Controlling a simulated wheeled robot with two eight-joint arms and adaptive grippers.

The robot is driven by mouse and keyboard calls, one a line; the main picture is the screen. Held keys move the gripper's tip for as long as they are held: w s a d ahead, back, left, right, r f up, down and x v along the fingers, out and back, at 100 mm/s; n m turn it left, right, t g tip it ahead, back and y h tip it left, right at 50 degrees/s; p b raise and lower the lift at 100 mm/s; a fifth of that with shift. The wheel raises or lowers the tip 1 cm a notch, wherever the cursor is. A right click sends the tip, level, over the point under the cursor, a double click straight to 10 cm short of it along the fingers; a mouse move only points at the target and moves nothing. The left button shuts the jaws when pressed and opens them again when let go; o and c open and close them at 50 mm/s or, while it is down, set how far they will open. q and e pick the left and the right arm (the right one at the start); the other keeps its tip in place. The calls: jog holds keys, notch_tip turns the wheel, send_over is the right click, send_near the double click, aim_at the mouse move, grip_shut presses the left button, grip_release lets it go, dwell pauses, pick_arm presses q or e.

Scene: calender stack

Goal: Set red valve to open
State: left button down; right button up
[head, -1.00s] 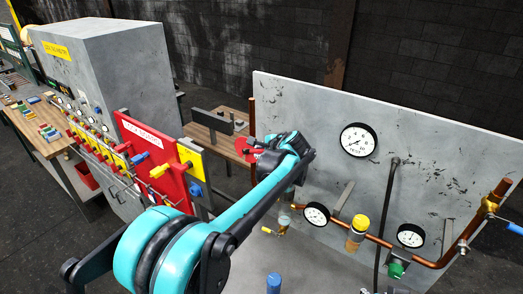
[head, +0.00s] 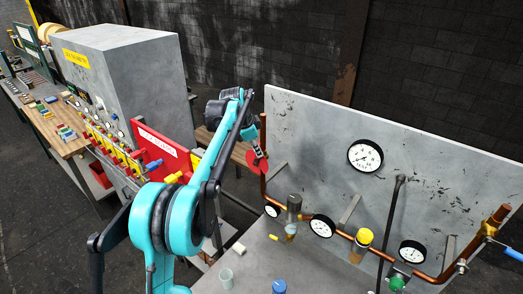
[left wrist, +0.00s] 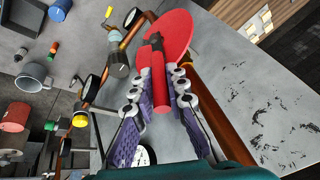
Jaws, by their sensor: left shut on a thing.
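The red valve shows in the head view as a red disc (head: 256,164) at the left edge of the grey panel, beside the upright copper pipe. In the left wrist view it is a flat red disc (left wrist: 178,32) with a dark stem and a red handle (left wrist: 159,88) pointing toward me. My left gripper (head: 259,151) is at the valve, coming from above. In the left wrist view the fingers of my left gripper (left wrist: 158,82) lie on both sides of the red handle, shut on it. My right gripper is not in view.
The grey panel (head: 410,145) carries a large gauge (head: 365,155), smaller gauges and a copper pipe (head: 263,135). A yellow-capped fitting (head: 363,237) stands on that pipe. A red board (head: 165,146) stands at the left.

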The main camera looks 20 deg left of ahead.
pick_arm(q)
jog(key=shift+w+a+n+g+h+p, duration=0.2)
jog(key=shift+a+h, duration=0.2)
jog(key=shift+h, duration=0.15)
jog(key=shift+w+a+n+g+h+p, duration=0.1)
jog(key=shift+a+g+h+p, duration=0.1)
jog(key=shift+a+h, duration=0.3)
jog(key=shift+d, duration=0.1)
jog(key=shift+s, duration=0.1)
jog(key=c, duration=1.8)
grip_release()
jog(key=o, duration=0.3)
jog(key=v, duration=1.2)
jog(key=shift+a, duration=0.25)
jog(key=shift+f, duration=0.1)
